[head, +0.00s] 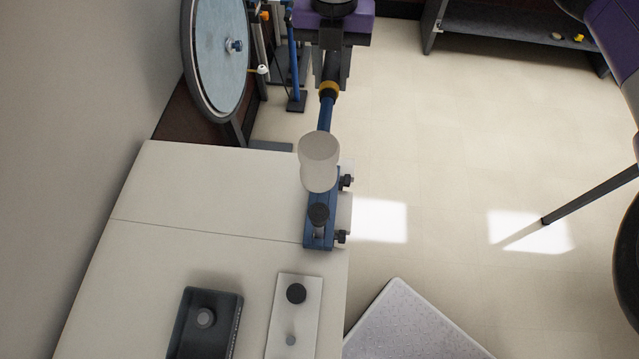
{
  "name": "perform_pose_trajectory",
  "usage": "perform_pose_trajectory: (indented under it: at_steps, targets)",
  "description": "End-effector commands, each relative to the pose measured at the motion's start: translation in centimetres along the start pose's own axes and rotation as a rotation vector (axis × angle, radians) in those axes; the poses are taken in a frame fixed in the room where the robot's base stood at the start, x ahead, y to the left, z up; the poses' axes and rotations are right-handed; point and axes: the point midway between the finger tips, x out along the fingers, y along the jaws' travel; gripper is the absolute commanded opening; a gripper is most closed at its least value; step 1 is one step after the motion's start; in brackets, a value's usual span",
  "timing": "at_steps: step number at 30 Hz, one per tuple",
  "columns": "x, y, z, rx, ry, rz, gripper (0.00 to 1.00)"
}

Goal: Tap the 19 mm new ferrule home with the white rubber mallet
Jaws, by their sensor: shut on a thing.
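My gripper (332,72), at the top centre, is shut on the handle of the white rubber mallet. The blue handle (325,116), with a yellow-orange collar, runs down from the jaws to the pale cylindrical mallet head (319,158). The head is over the far part of a blue fixture (319,238) at the table's right edge, and it hides that part. A dark round cap, apparently the ferrule (318,212), sits on the fixture just nearer than the head. I cannot tell its size, how far it is seated, or whether the mallet touches it.
On the white table (200,215) are a dark tray (238,310) holding a round grey piece and a pale plate (283,318) with a black and a grey round piece. A speckled pale slab (415,325) lies right of the table. Open floor lies beyond.

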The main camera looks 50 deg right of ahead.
Motion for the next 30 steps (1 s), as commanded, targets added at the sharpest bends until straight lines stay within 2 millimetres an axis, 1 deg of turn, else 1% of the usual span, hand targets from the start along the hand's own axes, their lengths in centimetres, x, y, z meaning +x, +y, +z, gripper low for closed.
perform_pose_trajectory:
  at_steps: [6, 29, 30]
  targets:
    - [-0.25, 0.02, -0.17, -0.001, -0.053, 0.001, 0.0]
    - [-0.3, 0.02, -0.14, 0.0, -0.052, 0.001, 0.0]
    - [0.19, 0.01, -0.19, 0.0, -0.049, 0.001, 0.0]
